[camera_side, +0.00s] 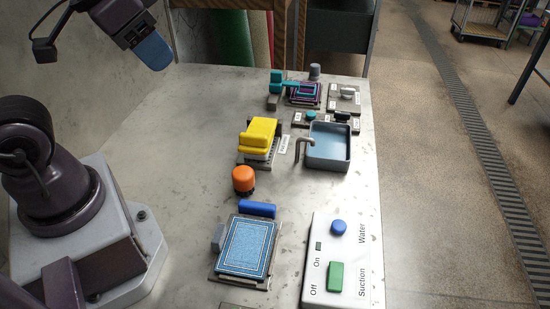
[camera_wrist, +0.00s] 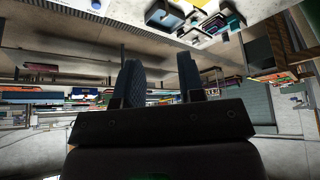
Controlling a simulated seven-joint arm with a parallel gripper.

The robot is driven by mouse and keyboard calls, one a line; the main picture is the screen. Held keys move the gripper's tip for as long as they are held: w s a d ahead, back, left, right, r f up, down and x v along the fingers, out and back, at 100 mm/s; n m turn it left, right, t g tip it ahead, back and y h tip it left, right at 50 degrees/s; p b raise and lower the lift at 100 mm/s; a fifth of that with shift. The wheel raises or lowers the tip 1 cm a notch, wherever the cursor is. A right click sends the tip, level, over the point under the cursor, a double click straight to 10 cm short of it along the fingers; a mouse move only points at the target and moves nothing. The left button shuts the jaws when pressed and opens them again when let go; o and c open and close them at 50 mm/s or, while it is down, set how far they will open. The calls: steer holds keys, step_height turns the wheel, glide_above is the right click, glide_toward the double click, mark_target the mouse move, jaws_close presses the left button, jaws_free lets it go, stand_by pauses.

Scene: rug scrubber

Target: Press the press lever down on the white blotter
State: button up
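From this angle I cannot tell how far the lever is raised. My gripper (camera_side: 153,52) hangs high over the table's far left, well apart from the lever, its blue fingers seen from the side. In the wrist view my gripper (camera_wrist: 160,78) shows two blue fingers with a gap between them and nothing held.
An orange knob (camera_side: 243,179) stands in front of the lever, a blue basin (camera_side: 328,147) with a tap to its right. A blue patterned rug (camera_side: 247,249) and a white control panel (camera_side: 340,260) lie nearer. Teal and purple parts (camera_side: 302,93) sit behind.

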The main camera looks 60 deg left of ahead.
steer(key=c, duration=0.3)
steer(key=w+f+g, duration=0.1)
steer(key=w, duration=0.1)
steer(key=w+a+f+g, duration=0.2)
steer(key=w, duration=0.1)
steer(key=shift+w+a+f, duration=0.1)
steer(key=shift+w+f, duration=0.2)
steer(key=shift+w, duration=0.05)
jaws_close()
steer(key=m+g, duration=0.4)
steer(key=m, duration=0.2)
glide_above(252, 136)
steer(key=a, duration=0.2)
step_height(252, 136, down, 8)
steer(key=f, duration=0.1)
steer(key=w+m+h, duration=0.1)
steer(key=m, duration=0.2)
steer(key=shift+t, duration=0.3)
steer(key=f, duration=0.4)
steer(key=d+f, duration=0.1)
steer(key=f, duration=0.7)
steer(key=shift+s+d+f, duration=0.2)
steer(key=shift+s+d, duration=0.1)
steer(key=shift+s, duration=0.05)
